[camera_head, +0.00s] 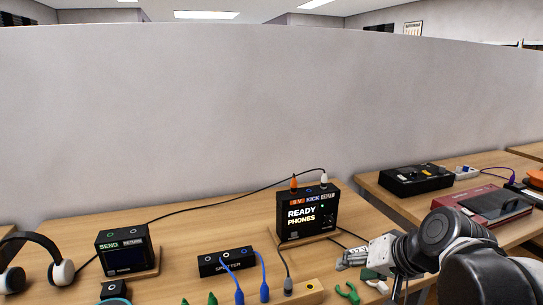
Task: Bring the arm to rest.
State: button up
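My arm (436,232) comes in from the lower right of the head view, bent over the right part of the wooden desk (190,222). Its end points left. My gripper (354,258) is small and pale at the end of the arm, low over the desk and right of the black box (307,214) reading "READY PHONES". I cannot make out the gap between its fingers, nor whether anything is in it. A green item (348,293) lies just below it in the picture.
Headphones (64,272), a SEND/RETURN box (126,250) and a splitter (226,262) with blue cables stand on the desk. A black cable runs behind. A second desk (405,208) at right bears a black device (416,180) and a red-and-black item (488,205). A grey partition (180,115) closes the back.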

jog(key=s+d+r+n+h+p, duration=0.2)
jog(key=s+h+p, duration=0.1)
jog(key=s, duration=0.7)
jog(key=shift+s+d+r+h, duration=0.25)
jog(key=shift+r+h, duration=0.15)
jog(key=shift+h, duration=0.1)
